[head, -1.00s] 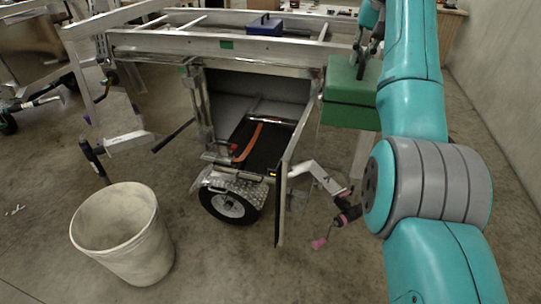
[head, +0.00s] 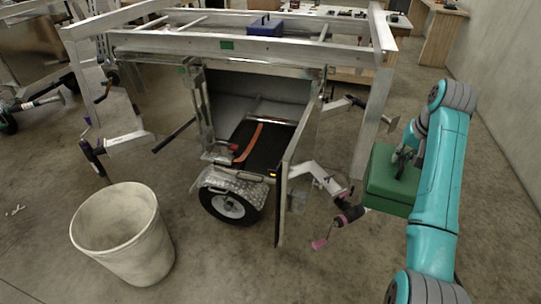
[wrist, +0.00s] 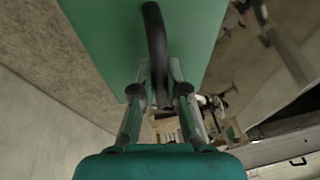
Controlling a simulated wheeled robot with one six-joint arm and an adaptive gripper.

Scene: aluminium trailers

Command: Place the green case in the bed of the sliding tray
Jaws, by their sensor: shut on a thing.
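The green case (head: 388,196) hangs in the air at the right in the head view, beside the trailer's right post. My gripper (head: 402,165) is shut on its dark handle. In the wrist view the green case (wrist: 135,40) fills the upper middle, and its black curved handle (wrist: 157,50) lies between the fingers of my gripper (wrist: 162,95). The sliding tray (head: 262,142), with a dark bed and an orange-red strap on it, sits inside the open trailer box, left of the case and apart from it.
An open trailer door (head: 290,185) stands between the tray and the case. A jack with a pink handle (head: 330,228) juts out near the case. A white bucket (head: 122,235) stands at front left. A blue case (head: 265,27) sits on the top frame. Floor at the right is clear.

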